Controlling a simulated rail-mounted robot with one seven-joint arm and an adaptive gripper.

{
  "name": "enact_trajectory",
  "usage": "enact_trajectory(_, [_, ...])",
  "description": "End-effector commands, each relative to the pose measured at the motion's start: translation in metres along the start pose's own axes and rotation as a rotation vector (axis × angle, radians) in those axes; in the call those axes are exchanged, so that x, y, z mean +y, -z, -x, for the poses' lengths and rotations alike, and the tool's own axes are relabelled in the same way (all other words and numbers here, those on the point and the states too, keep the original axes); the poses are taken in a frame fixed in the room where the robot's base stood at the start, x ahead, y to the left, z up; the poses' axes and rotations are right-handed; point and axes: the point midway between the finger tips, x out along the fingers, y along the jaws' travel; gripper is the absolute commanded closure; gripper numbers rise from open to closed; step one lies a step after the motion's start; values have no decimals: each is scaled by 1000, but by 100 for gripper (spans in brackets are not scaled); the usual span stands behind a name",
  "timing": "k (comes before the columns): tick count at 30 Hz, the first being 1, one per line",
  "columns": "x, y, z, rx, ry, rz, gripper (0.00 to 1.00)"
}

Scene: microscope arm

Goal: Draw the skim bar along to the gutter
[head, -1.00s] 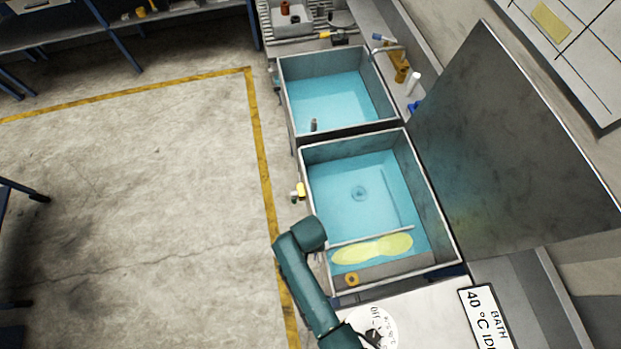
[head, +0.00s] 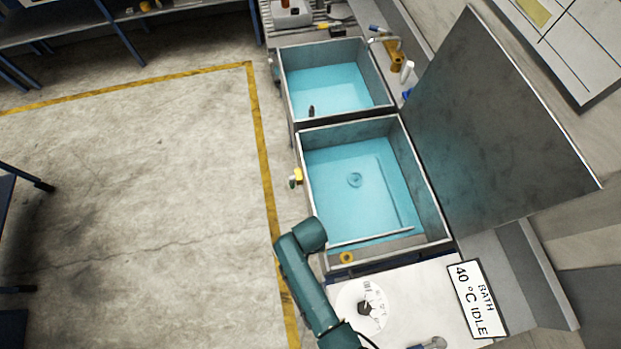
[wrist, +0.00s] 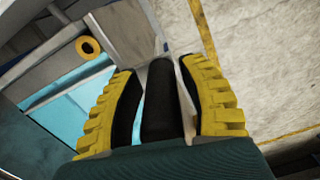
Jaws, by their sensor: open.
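The skim bar (head: 370,238) is a thin pale bar lying across the near end of the teal bath (head: 345,200). It lies close along the grey gutter strip (head: 400,246); I cannot tell if they touch. No yellow film shows on the water. In the wrist view my gripper (wrist: 158,68) is open, its two yellow ribbed fingers on either side of a dark upright cylinder (wrist: 160,105). I cannot tell whether this belongs to the bar. In the head view my fingers are hidden behind my green arm at the bath's left near corner.
A yellow ring (head: 347,257) sits on the gutter strip. A raised dark lid (head: 500,130) stands right of the bath. A second basin (head: 325,85) lies beyond. A dial (head: 364,308) and a bath sign (head: 477,300) are in front. Floor at left is clear.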

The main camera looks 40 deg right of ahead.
Motion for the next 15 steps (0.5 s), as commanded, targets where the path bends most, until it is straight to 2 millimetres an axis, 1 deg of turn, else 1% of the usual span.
enact_trajectory(1, [0,0,0,1,0,0,47])
enact_trajectory(2, [0,1,0,1,0,0,44])
enact_trajectory(11, [-1,2,3,4,1,0,44])
enact_trajectory(14, [-1,3,15,7,3,0,44])
enact_trajectory(15, [-1,2,22,7,3,0,44])
